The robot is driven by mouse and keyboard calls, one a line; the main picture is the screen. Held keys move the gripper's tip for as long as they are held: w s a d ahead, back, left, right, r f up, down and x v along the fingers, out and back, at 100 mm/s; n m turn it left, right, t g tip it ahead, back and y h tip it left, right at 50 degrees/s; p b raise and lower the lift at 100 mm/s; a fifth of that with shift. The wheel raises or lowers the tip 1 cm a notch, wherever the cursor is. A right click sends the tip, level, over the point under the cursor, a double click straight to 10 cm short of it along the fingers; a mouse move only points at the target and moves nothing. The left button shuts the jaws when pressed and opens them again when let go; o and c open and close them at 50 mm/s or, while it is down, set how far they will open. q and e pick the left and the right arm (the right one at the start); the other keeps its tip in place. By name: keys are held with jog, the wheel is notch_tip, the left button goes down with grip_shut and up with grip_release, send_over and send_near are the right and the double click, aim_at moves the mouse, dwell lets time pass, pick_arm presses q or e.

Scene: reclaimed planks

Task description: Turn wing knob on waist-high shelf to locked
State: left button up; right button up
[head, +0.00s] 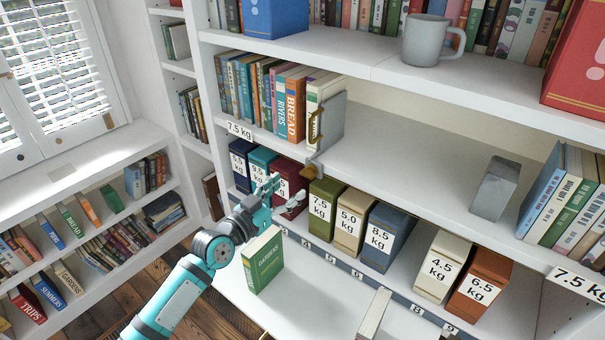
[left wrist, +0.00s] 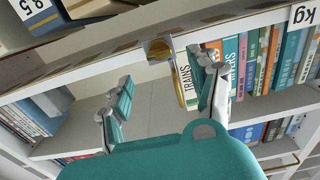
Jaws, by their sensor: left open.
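A small brass knob (head: 317,169) sits at the front edge of the waist-high shelf (head: 400,165), below a grey upright plate (head: 333,120) with a brass handle (head: 316,128). Its wings and setting are too small to read. In the left wrist view the brass knob (left wrist: 160,50) shows on a silvery plate, beside the curved brass handle (left wrist: 184,82). My left gripper (head: 288,191) is open and empty, left of and below the knob in the head view. In the left wrist view its fingers (left wrist: 163,78) are spread, with the knob above the gap. My right gripper is not in view.
Labelled boxes (head: 324,207) stand on the lower shelf near my gripper. Books (head: 280,100) fill the shelf left of the plate. A grey block (head: 494,190) stands at right; the shelf between is clear.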

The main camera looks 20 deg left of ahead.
aim_at(305, 175)
pick_arm(q)
jog(key=x, duration=0.6)
jog(key=shift+w+d, duration=0.15)
jog(key=shift+w, duration=0.25)
jog(key=c, duration=1.1)
jog(key=shift+c, duration=0.2)
